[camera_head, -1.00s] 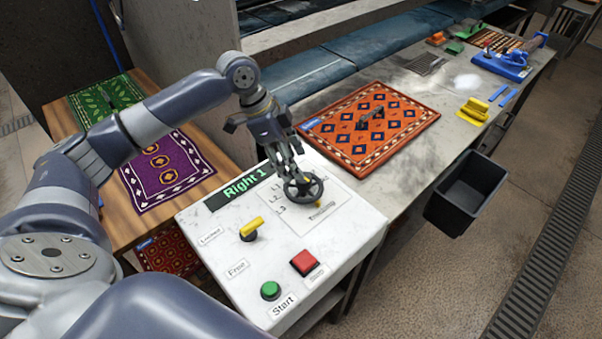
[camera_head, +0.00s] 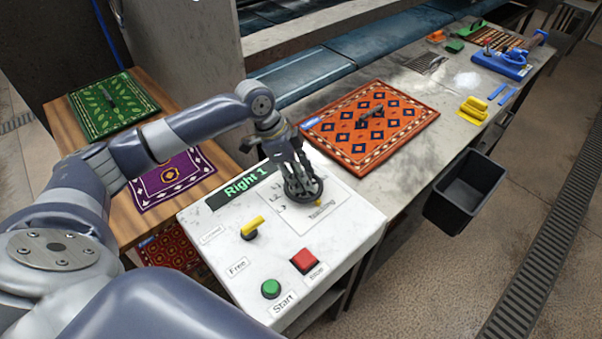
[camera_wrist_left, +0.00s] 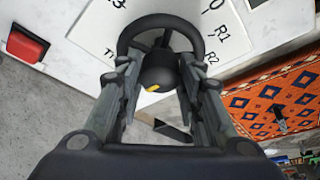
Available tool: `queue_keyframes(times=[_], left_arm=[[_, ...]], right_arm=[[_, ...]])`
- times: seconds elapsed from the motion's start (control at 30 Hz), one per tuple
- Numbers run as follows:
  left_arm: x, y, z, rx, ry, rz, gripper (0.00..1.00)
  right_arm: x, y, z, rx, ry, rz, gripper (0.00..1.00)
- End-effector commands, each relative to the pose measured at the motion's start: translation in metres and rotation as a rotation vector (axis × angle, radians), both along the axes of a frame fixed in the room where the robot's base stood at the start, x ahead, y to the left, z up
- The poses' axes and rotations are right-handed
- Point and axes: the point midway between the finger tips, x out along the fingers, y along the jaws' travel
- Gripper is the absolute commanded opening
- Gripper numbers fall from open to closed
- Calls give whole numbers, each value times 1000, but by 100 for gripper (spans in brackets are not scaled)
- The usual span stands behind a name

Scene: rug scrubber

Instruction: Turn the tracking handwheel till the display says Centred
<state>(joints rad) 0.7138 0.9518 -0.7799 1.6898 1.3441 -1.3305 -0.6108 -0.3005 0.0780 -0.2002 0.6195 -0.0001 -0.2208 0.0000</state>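The black tracking handwheel (camera_head: 316,197) is on the white control panel (camera_head: 205,250), on a paper scale with L and R marks. The green-lettered display (camera_head: 243,186) reads "Right 1". My left gripper (camera_head: 298,183) is down at the handwheel, its fingers overlapping the wheel. In the left wrist view, the handwheel (camera_wrist_left: 157,20) has a dark hub with a yellow mark. My left gripper's fingers (camera_wrist_left: 158,85) are wide apart on either side of the hub and hide parts of the rim. Whether they touch the rim is unclear. My right gripper is out of view.
The panel also has a yellow-handled switch (camera_head: 252,227), a red button (camera_head: 304,260) and a green Start button (camera_head: 271,288). An orange rug (camera_head: 345,147) lies on the bench behind, with a black bin (camera_head: 466,190) at its front side.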

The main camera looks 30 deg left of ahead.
Motion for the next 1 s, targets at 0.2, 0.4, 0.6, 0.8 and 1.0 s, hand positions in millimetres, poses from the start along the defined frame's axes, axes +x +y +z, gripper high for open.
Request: queue_keyframes(times=[0.2,0.4,0.6,0.8,1.0], left_arm=[[-1,0,2,-1,1,17,10],[-1,-1,4,0,2,99,10],[-2,-2,6,-1,3,235,10],[-2,-2,6,-2,2,369,10],[-2,-3,4,-2,1,465,10]], right_arm=[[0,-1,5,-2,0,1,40],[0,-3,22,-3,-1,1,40],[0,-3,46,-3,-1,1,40],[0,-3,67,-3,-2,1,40],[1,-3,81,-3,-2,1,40]])
